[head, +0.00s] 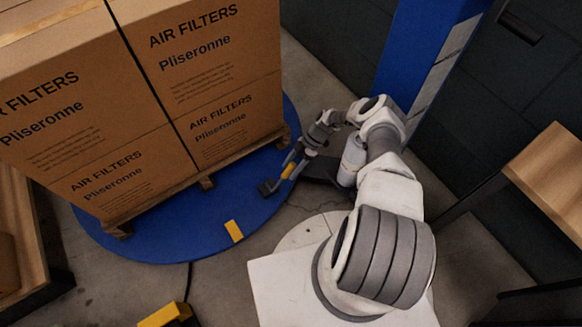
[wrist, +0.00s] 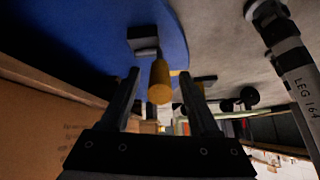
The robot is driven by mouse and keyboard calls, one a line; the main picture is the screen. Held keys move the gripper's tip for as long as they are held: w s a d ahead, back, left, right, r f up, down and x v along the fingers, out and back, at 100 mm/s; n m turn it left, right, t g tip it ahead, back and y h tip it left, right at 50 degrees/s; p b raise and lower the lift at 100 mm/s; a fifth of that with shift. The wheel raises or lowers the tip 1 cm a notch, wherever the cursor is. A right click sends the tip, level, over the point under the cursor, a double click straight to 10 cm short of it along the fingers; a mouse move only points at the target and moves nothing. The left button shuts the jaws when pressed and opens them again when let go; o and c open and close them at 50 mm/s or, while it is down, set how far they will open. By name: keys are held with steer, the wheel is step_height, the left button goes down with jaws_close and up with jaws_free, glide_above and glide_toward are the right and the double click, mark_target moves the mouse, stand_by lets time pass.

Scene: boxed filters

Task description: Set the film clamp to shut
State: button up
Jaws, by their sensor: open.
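The film clamp shows in the head view as a dark block (head: 268,187) with a yellow handle (head: 287,171), at the right edge of the blue turntable. In the wrist view its dark block (wrist: 143,42) and rounded yellow handle (wrist: 159,82) lie straight ahead. My gripper (head: 293,160) is at the handle. In the wrist view my gripper (wrist: 160,92) is open, with one dark finger on each side of the handle and gaps visible beside it. I cannot tell whether either finger touches it. I cannot tell from these views whether the clamp is open or shut.
The blue turntable (head: 150,244) bears a wooden pallet (head: 207,182) stacked with filter boxes (head: 215,75), close to my gripper. A blue column (head: 412,50) stands behind my arm. A wooden-topped table (head: 552,175) is at right. A yellow block (head: 166,315) is at the front.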

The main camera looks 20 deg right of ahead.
steer(key=shift+r, duration=0.1)
steer(key=p+v, duration=0.2)
steer(key=v, duration=1)
steer(key=shift+c, duration=0.4)
